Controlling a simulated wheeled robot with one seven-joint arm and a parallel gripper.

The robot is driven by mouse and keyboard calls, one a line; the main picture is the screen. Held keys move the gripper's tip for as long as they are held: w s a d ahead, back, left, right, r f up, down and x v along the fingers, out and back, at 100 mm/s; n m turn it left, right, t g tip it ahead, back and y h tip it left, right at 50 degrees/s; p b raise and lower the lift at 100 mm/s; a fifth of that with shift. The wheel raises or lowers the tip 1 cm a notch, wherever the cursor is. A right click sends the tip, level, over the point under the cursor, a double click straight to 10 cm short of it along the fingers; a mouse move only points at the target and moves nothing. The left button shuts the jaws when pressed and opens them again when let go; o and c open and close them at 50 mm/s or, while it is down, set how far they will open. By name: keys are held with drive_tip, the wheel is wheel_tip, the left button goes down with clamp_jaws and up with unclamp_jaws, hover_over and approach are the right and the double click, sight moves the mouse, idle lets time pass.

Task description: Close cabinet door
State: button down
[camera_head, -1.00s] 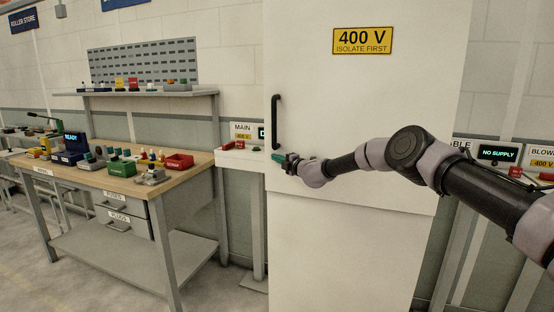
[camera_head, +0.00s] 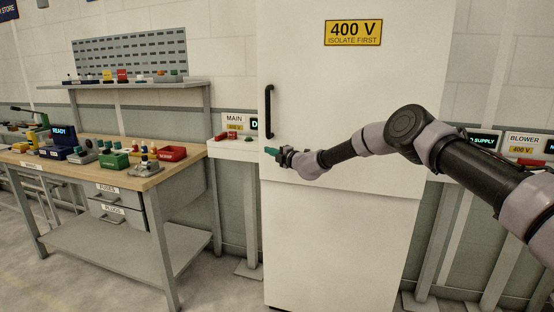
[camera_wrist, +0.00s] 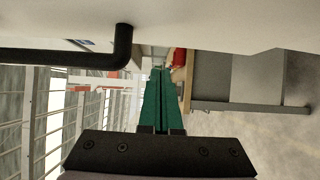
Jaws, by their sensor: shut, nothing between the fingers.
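The cabinet door (camera_head: 310,90) is a tall white panel with a yellow 400 V sign and a black vertical handle (camera_head: 268,112) near its left edge. Its lower edge slants down to the right above the white lower cabinet (camera_head: 335,245). I cannot tell how far it stands ajar. My gripper (camera_head: 270,151) is just below the handle, near the door's left edge, pointing left. In the wrist view its green fingers (camera_wrist: 160,72) are together and empty. The handle (camera_wrist: 65,57) is at upper left there, apart from the fingers, with the pale door surface (camera_wrist: 210,20) along the top.
A workbench (camera_head: 135,178) with small parts and a red bin (camera_head: 172,153) stands left of the cabinet. The MAIN box (camera_head: 235,122) sits on a white ledge between them. The BLOWER box (camera_head: 525,143) is at right, partly behind my arm. Floor (camera_head: 85,285) is clear at lower left.

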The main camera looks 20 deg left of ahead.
drive_tip(key=s+d, duration=0.6)
wheel_tip(320, 180, up, 10)
drive_tip(key=s+d+n+g+y, duration=0.1)
drive_tip(key=s+d+n+g, duration=0.2)
drive_tip(key=n, duration=0.4)
drive_tip(key=s+d+r+n+g+h, duration=0.35)
drive_tip(key=s+d+r+n, duration=0.75)
drive_tip(key=d+r+n, duration=0.45)
drive_tip(key=s+d+n+t+h, duration=0.1)
drive_tip(key=s+d+n+h, duration=0.2)
drive_tip(key=d, duration=1)
drive_tip(key=s+d+n+t+h, duration=0.2)
drive_tip(key=s+d+n+h, duration=0.2)
drive_tip(key=s+d, duration=0.9)
drive_tip(key=s+d+n+t+h, duration=0.1)
drive_tip(key=s+d+n+h, duration=0.3)
drive_tip(key=d, duration=1)
drive_tip(key=s+n, duration=0.3)
drive_tip(key=n, duration=0.1)
drive_tip(key=shift+s+t, duration=0.35)
drive_tip(key=shift+s, duration=0.05)
